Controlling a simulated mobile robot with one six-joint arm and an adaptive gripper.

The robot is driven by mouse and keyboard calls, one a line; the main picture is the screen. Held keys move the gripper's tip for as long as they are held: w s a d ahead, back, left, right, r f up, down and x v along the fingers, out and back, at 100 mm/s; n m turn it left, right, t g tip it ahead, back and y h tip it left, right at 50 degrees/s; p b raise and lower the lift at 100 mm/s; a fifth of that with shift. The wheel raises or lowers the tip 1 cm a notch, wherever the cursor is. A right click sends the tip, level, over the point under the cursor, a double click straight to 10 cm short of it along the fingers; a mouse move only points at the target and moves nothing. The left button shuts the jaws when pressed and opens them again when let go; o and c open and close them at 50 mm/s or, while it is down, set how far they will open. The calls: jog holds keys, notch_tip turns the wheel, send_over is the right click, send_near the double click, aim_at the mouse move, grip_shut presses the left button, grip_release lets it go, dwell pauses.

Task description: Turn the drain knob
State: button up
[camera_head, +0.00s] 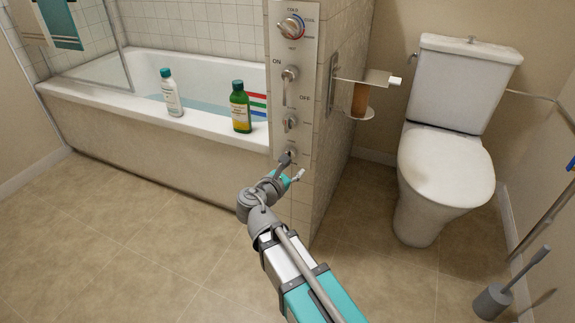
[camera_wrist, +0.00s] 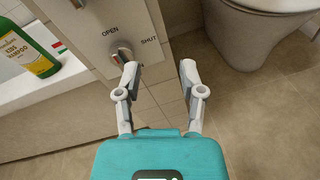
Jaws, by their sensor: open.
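The drain knob (camera_wrist: 122,54) is a small metal knob low on the grey control panel (camera_wrist: 97,20), between the labels OPEN and SHUT. In the head view the lowest knob (camera_head: 291,151) is partly hidden by my gripper. My gripper (camera_wrist: 159,67) is open and empty, with its two light grey fingers spread. The left fingertip is just below and right of the knob in the wrist view; whether it touches is unclear. The right fingertip is well to the right, over the floor beyond the panel. In the head view my gripper (camera_head: 292,168) is at the panel's lower end.
Above the drain knob are another knob (camera_head: 290,122), a lever (camera_head: 288,85) and a temperature dial (camera_head: 291,27). A green bottle (camera_head: 240,108) and a white bottle (camera_head: 171,93) stand on the bathtub rim (camera_head: 205,127). A toilet (camera_head: 445,180) stands right, beyond the paper holder (camera_head: 365,80).

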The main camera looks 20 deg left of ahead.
aim_at(286, 153)
jog(key=s+a+f+n+t+y+b, duration=0.2)
jog(key=s+a+n+b, duration=0.1)
jog(key=a, duration=0.3)
jog(key=shift+a+f+n+b, duration=0.25)
jog(key=shift+n+b, duration=0.05)
jog(key=shift+n, duration=0.4)
jog(key=shift+w, duration=0.1)
jog(key=w, duration=0.9)
jog(key=w+d, duration=0.1)
jog(key=w, duration=0.3)
jog(key=shift+w, duration=0.35)
